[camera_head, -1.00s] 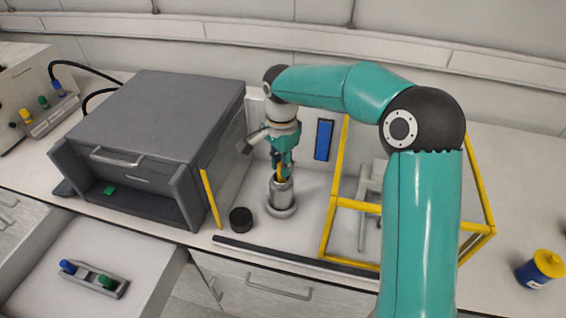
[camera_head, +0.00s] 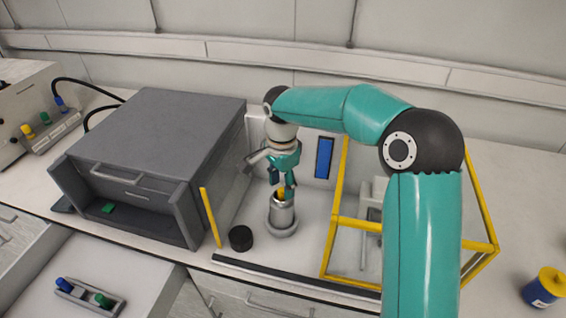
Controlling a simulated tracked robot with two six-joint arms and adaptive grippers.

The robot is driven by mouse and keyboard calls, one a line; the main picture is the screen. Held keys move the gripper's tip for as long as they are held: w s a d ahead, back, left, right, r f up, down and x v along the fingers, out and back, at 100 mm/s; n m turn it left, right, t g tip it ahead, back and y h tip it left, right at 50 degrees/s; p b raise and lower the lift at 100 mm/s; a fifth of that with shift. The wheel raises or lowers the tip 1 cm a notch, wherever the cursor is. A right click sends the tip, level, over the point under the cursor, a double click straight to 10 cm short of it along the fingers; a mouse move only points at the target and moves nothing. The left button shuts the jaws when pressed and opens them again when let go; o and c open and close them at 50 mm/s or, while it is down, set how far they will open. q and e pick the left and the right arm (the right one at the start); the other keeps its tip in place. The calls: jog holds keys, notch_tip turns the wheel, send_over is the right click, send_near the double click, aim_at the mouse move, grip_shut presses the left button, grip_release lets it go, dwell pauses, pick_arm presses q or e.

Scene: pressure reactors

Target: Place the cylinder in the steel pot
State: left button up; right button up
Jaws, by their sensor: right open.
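The steel pot (camera_head: 282,215) stands upright on a round base on the bench, between the grey box and the yellow-framed enclosure. A yellow cylinder (camera_head: 282,192) sits in the pot's mouth with only its top showing; its lower part is hidden by the pot wall. My right gripper (camera_head: 283,183) points down just above the pot, its fingers open around or just above the cylinder's top. The small size hides whether the fingers touch it. My left gripper is not in view.
A black round cap (camera_head: 241,238) lies left of the pot. A grey box (camera_head: 150,150) stands further left, a yellow-framed enclosure (camera_head: 335,220) close on the right. A tray (camera_head: 88,298) with blue and green pieces and a yellow-topped blue jar (camera_head: 543,287) are farther off.

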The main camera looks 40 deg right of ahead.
aim_at(282, 191)
notch_tip(282, 191, up, 13)
jog(key=shift+f, duration=0.15)
dwell(0.6)
